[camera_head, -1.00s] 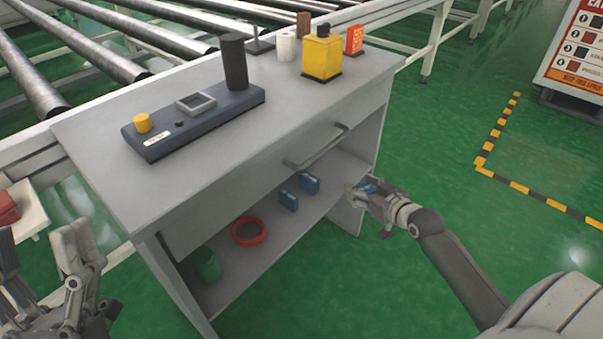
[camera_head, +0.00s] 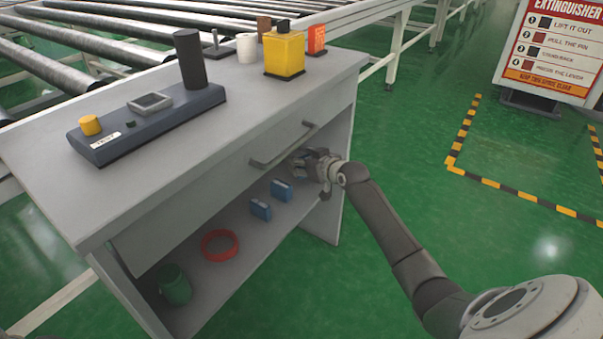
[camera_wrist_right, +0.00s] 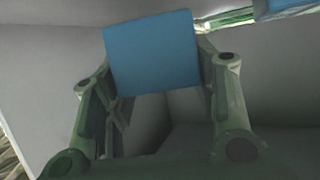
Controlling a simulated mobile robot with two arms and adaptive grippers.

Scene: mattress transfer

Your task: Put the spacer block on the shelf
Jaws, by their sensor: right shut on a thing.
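The blue spacer block (camera_wrist_right: 153,52) shows large in the right wrist view, between the two fingers of my right gripper (camera_wrist_right: 155,75), which is shut on it. In the head view my right gripper (camera_head: 312,163) is at the right end of the shelf opening, beneath the table top. The block in it is hidden there. The shelf (camera_head: 243,262) is the grey lower board of the workbench. Two similar blue blocks (camera_head: 261,209) (camera_head: 282,190) stand on it, left of my gripper. My left gripper is out of view.
A red ring (camera_head: 220,245) and a green cup (camera_head: 174,285) are further left on the shelf. The drawer handle (camera_head: 283,146) sticks out above the shelf opening. On the bench top (camera_head: 205,150) stand a dark device (camera_head: 150,122) and a yellow container (camera_head: 284,55).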

